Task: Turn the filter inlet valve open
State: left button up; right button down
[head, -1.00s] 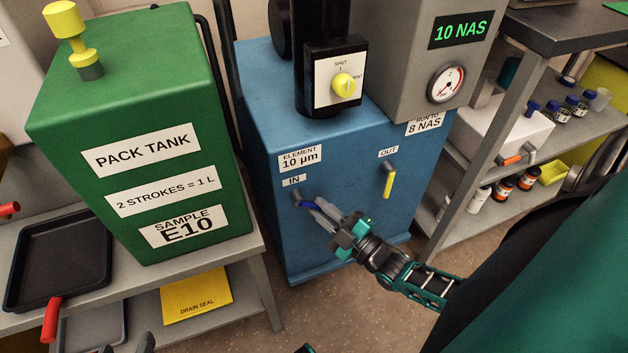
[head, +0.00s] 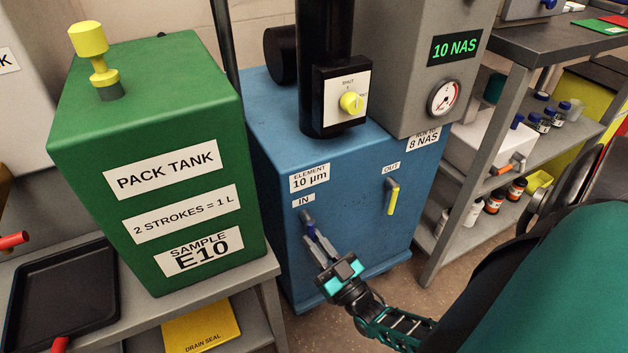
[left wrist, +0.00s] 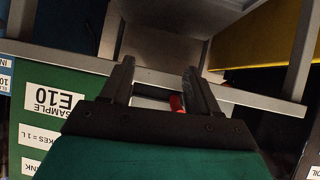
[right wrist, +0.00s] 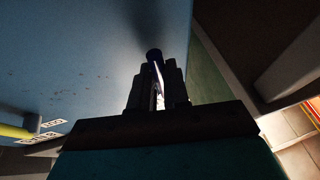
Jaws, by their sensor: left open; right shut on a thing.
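The filter inlet valve has a blue handle (head: 310,230) under the IN label (head: 303,202) on the blue filter unit (head: 345,200). The handle hangs nearly straight down from its grey stem. My right gripper (head: 318,248) is shut on it from below and in front; its fingers hide the handle's lower part. In the right wrist view the handle's dark end (right wrist: 154,57) shows between the fingers (right wrist: 156,85). My left gripper (left wrist: 157,72) is open and empty in its own wrist view, and is out of the head view.
The outlet valve's yellow handle (head: 392,200) points down, to the right of IN. A green pack tank (head: 160,120) stands close on the left, with a black tray (head: 60,290) beside it on the bench. A shelf rack (head: 470,200) stands at the right.

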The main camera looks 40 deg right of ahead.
pick_arm(q)
jog(key=shift+a, duration=0.15)
pick_arm(e)
jog(key=shift+a+m+h, duration=0.25)
jog(key=shift+m+h, duration=0.15)
jog(key=shift+m, duration=0.2)
jog(key=c, duration=1.1)
grip_release()
jog(key=shift+r+p, duration=0.4)
jog(key=shift+r, duration=0.1)
pick_arm(q)
notch_tip(320, 180, up, 7)
jog(key=a+p, duration=0.2)
jog(key=p, duration=0.7)
jog(key=shift+s+y+p, duration=0.3)
jog(key=shift+s+p, duration=0.1)
pick_arm(e)
notch_tip(320, 180, up, 19)
pick_arm(q)
jog(key=shift+w+d+r, duration=0.2)
jog(key=shift+w+r, duration=0.05)
